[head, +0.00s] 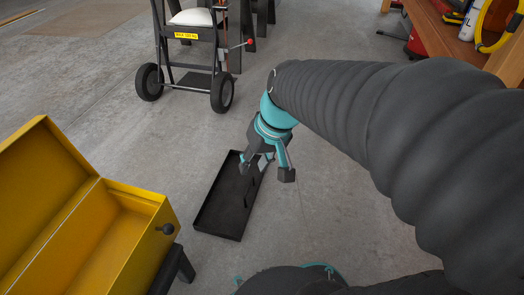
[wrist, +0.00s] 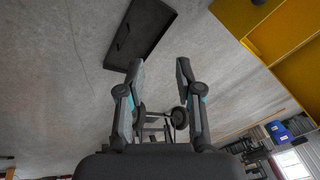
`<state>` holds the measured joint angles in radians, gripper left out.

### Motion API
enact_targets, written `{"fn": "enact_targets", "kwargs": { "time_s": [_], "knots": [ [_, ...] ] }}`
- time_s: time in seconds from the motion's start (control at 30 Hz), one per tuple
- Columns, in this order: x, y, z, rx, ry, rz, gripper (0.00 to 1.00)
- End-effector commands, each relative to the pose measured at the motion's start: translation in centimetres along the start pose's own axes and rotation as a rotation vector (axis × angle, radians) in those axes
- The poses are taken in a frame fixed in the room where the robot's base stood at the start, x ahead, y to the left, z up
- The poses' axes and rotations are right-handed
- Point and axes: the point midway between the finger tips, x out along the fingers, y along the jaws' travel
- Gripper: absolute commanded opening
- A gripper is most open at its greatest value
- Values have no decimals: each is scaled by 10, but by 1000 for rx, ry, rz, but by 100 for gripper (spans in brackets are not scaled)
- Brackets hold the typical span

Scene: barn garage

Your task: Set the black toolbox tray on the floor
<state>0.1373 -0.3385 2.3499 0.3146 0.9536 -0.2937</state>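The black toolbox tray (head: 224,213) is a long, shallow, open-topped box. It lies flat on the concrete floor, right of the yellow toolbox, and looks empty apart from a dark handle-like part inside. My gripper (head: 266,169) is above the tray's far end in the head view and hides part of it. In the wrist view the tray (wrist: 152,28) lies beyond my fingertips (wrist: 160,66), apart from them. The two fingers are spread wide with nothing between them.
The open yellow toolbox (head: 120,210) stands on a dark support at the left; its edge also shows in the wrist view (wrist: 280,35). A hand truck (head: 187,75) stands behind. A wooden bench (head: 450,40) is at the upper right. Floor around the tray is clear.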

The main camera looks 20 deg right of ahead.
Motion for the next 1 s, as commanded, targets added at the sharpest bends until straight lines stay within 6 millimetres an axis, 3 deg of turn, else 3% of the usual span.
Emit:
{"fn": "enact_targets", "kwargs": {
  "time_s": [0.2,0.4,1.0],
  "knots": [
    [-35,-3,38,-44,133,129,35],
    [-52,0,59,-59,229,199,35],
    [-57,3,65,-59,261,221,35]
  ]
}}
